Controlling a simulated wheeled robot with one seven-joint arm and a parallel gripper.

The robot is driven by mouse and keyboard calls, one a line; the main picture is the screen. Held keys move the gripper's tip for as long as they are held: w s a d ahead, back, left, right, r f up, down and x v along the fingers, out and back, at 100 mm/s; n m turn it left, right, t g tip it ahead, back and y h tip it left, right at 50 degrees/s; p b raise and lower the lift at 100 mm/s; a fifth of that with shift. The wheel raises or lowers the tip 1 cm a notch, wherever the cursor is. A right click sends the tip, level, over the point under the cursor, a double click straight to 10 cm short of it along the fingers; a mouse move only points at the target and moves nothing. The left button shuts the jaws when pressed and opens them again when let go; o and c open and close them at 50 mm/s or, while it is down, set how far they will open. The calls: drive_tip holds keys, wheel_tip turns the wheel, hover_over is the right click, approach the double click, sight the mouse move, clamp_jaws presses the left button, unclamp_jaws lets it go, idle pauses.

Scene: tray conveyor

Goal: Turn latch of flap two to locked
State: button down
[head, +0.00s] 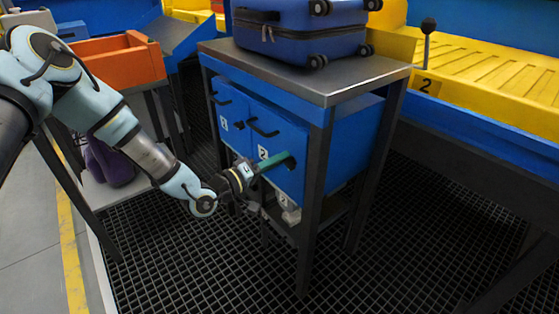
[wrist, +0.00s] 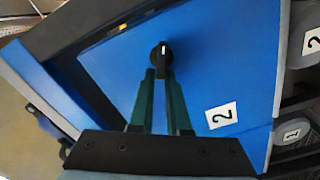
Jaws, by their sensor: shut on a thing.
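Flap two (head: 290,135) is a blue panel on the front of the cabinet, with a white label "2" and a black bar handle (head: 263,127). It looks closed. In the wrist view flap two (wrist: 110,65) fills much of the picture, tilted. Its latch (wrist: 161,52) is a small black knob with a white mark pointing up in the wrist picture. My gripper (head: 286,162) reaches the flap from the left. In the wrist view my gripper (wrist: 161,72) has its two green fingers shut on the latch, one on each side. The fingertips hide part of the knob.
Flap one (head: 229,107) is left of flap two, with its own handle and latch. A blue suitcase (head: 300,32) lies on the metal table top (head: 335,78). A table leg (head: 314,200) stands close right of my gripper. An orange bin (head: 115,62) is at the left.

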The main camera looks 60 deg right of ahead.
drive_tip(key=shift+s+a+f+n+g+b, duration=0.1)
drive_tip(key=shift+f+n+b, duration=0.1)
drive_tip(key=shift+n, duration=0.7)
drive_tip(key=shift+s+d+f+n+g+b, duration=0.15)
drive_tip(key=shift+f+n+b, duration=0.1)
drive_tip(key=shift+n, duration=0.65)
drive_tip(key=shift+s+a+f+n+g+b, duration=0.1)
drive_tip(key=shift+a+f+n+b, duration=0.1)
drive_tip(key=shift+n, duration=0.7)
drive_tip(key=c, duration=1)
unclamp_jaws()
drive_tip(key=shift+c, duration=0.2)
drive_tip(key=shift+o, duration=0.8)
drive_tip(key=shift+w+r, duration=0.1)
drive_tip(key=shift+w, duration=0.05)
